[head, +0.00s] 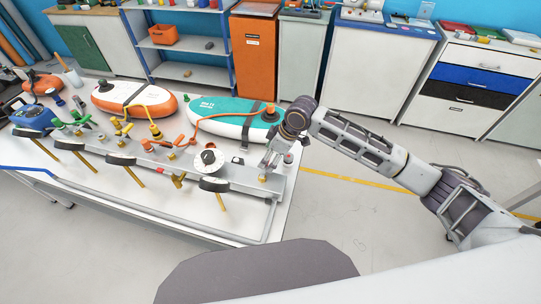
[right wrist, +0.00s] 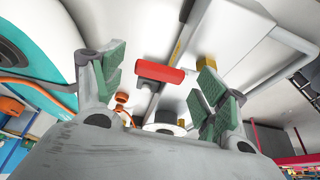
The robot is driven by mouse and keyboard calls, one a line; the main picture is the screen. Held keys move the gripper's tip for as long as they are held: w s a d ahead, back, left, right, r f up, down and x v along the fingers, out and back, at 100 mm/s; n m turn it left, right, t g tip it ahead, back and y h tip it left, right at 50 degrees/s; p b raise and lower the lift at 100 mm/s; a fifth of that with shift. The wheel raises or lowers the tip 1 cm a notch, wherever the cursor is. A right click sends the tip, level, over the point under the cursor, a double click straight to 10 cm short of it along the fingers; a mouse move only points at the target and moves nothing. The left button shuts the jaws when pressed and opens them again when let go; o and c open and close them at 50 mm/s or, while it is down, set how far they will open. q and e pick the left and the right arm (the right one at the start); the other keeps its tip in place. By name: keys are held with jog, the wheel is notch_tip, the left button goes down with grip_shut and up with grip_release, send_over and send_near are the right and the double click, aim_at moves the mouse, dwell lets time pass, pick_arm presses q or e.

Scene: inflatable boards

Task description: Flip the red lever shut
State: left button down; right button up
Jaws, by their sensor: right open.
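The red lever (right wrist: 160,73) shows in the right wrist view as a short red bar. It lies crosswise between the finger pads of my right gripper (right wrist: 158,85), which is open with green pads to either side. The pads look apart from the lever. In the head view my right gripper (head: 268,165) is over the right end of the grey manifold (head: 240,178) on the table. The lever cannot be made out clearly in the head view, where the gripper covers that spot. My left gripper is not in view.
The white table (head: 110,205) also carries a white dial (head: 208,160), several valves with hoses, a teal and white board (head: 225,115) and an orange and white board (head: 130,97). Cabinets line the wall. The floor to the right is clear.

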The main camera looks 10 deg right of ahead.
jog(key=v, duration=1.2)
dwell(0.6)
